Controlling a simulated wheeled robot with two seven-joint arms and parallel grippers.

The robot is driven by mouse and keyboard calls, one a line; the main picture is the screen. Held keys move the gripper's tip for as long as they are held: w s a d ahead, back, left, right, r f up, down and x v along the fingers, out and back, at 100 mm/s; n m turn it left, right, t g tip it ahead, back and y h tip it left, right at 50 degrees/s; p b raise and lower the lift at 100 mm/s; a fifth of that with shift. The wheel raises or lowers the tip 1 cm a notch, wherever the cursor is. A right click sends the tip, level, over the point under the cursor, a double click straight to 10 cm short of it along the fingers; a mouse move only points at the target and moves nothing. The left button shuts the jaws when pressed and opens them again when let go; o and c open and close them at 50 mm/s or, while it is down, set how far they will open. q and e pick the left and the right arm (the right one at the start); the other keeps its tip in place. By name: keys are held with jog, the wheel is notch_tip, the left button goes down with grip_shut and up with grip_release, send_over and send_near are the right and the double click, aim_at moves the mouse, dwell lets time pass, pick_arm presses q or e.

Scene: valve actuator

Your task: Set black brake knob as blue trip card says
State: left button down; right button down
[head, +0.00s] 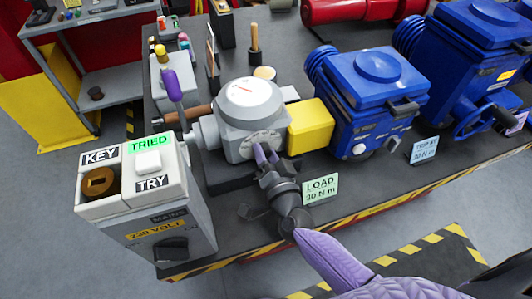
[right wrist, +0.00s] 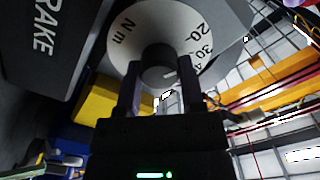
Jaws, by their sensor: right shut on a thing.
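The black brake knob (right wrist: 157,62) sits at the middle of a white dial (right wrist: 122,32) marked N m, 20, 30 and a partly hidden 40. A short pale mark shows on the knob's right side; I cannot tell exactly which number it points at. My right gripper (right wrist: 159,78) is shut on the knob, one finger on each side. In the head view my right gripper (head: 266,156) covers the knob on the front of the grey round brake unit (head: 240,107). The blue trip card (head: 424,150) stands at the right; its number is too small to read surely. My left gripper is out of view.
A pale green LOAD card (head: 320,190) stands right of my right gripper. A yellow block (head: 310,126) and blue actuator (head: 372,95) adjoin the brake unit. A grey switch box (head: 160,220) with KEY and TRY stands at left. A striped edge bounds the bench front.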

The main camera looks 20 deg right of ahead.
jog(key=m, duration=0.3)
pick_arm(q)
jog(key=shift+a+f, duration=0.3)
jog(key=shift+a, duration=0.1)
pick_arm(e)
jog(key=shift+f+m, duration=0.1)
jog(key=shift+m, duration=0.6)
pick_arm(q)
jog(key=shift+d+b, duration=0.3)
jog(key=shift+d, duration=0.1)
pick_arm(e)
jog(key=shift+c, duration=1)
grip_release()
pick_arm(q)
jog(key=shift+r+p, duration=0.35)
jog(key=shift+p, duration=0.05)
pick_arm(e)
jog(key=s, duration=1)
jog(key=shift+d, duration=0.25)
